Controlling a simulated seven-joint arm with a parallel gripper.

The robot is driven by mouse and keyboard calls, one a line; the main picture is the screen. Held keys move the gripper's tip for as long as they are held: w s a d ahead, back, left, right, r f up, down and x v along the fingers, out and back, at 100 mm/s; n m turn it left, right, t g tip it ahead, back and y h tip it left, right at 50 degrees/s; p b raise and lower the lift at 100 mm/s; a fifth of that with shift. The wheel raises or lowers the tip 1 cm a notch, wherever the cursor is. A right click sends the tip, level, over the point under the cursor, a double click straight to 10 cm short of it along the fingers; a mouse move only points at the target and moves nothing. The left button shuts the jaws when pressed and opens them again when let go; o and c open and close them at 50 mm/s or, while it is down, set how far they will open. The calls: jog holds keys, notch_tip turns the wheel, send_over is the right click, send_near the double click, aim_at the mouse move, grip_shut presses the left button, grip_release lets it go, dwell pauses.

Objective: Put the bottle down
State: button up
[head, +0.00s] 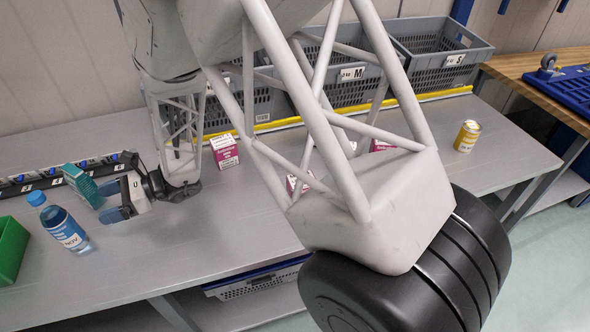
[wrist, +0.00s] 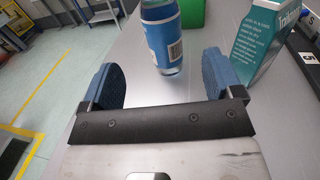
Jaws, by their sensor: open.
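The bottle (head: 65,228), clear with a blue cap and a blue and white label, stands on the grey table at the left in the head view. In the wrist view the bottle (wrist: 162,38) is just beyond my fingertips, roughly centred between them, with its top cut off by the frame edge. My gripper (head: 108,204) is open, low over the table, to the right of the bottle in the head view. In the wrist view my gripper (wrist: 163,82) shows two blue finger pads wide apart with nothing between them.
A teal box (head: 83,186) stands close to my gripper; it also shows at right in the wrist view (wrist: 262,45). A green bin (head: 10,248) is left of the bottle. Pink boxes (head: 224,151), a yellow can (head: 466,136) and grey crates (head: 435,55) are farther right.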

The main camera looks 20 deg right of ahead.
jog(key=s+d+r+n+t+h, duration=0.1)
jog(key=s+d+r+n+h, duration=0.4)
jog(key=d, duration=1)
jog(key=s+d+r+n+t+h, duration=0.2)
jog(key=s+d+r+n+h, duration=0.3)
jog(key=s+d, duration=0.5)
jog(key=s+d+r+n+t+h, duration=0.2)
jog(key=s+d+r+n+h, duration=0.4)
jog(key=d, duration=1.4)
jog(key=shift+s+d+r+h, duration=0.15)
jog(key=shift+s+r+h, duration=0.5)
jog(key=shift+s+h, duration=0.45)
